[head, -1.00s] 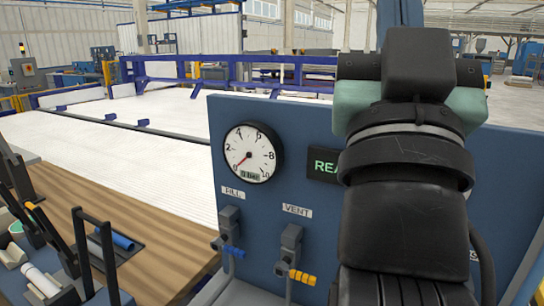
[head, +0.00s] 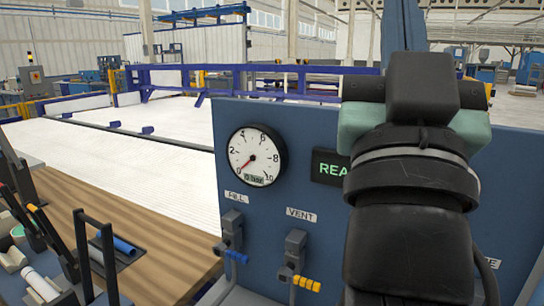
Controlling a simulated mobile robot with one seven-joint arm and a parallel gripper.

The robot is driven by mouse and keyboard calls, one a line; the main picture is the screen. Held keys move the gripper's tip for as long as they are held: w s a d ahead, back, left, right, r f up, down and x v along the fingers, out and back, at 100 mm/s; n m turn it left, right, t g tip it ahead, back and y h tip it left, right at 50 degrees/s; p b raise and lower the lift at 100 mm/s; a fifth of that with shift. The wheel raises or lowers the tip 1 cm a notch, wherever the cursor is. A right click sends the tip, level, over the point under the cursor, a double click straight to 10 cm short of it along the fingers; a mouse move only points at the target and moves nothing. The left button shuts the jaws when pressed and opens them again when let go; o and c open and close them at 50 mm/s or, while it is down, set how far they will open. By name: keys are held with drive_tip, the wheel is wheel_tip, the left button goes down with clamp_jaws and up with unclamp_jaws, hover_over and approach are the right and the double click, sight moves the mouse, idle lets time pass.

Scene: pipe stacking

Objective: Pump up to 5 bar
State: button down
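A round white pressure gauge (head: 256,156) with a black rim is on the blue panel (head: 245,203). Its red needle points to the lower left, at 0, and its small digital readout appears to show 0 bar. Below it, the fill valve (head: 232,236) has a blue-gripped lever hanging down to the right. Beside it, the vent valve (head: 294,262) has a yellow-gripped lever angled down to the right. A dark display (head: 328,167) shows green letters "REA"; my arm hides the rest.
A blue rail frame (head: 250,78) and a pale floor area lie behind the panel.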

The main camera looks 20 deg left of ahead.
drive_tip(key=shift+f, duration=0.1)
drive_tip(key=shift+w+f+b, duration=0.15)
drive_tip(key=shift+f+b, duration=0.9)
drive_tip(key=shift+f, duration=0.1)
drive_tip(key=shift+f, duration=0.15)
drive_tip(key=shift+w+f+b, duration=0.1)
drive_tip(key=shift+f+b, duration=0.75)
wheel_tip(320, 180, up, 23)
drive_tip(key=p, duration=1.9)
drive_tip(key=shift+s+p, duration=0.3)
drive_tip(key=shift+s, duration=0.1)
drive_tip(key=shift+f, duration=0.1)
wheel_tip(320, 180, down, 11)
drive_tip(key=b, duration=1)
drive_tip(key=shift+w+f, duration=0.15)
drive_tip(key=shift+w, duration=0.25)
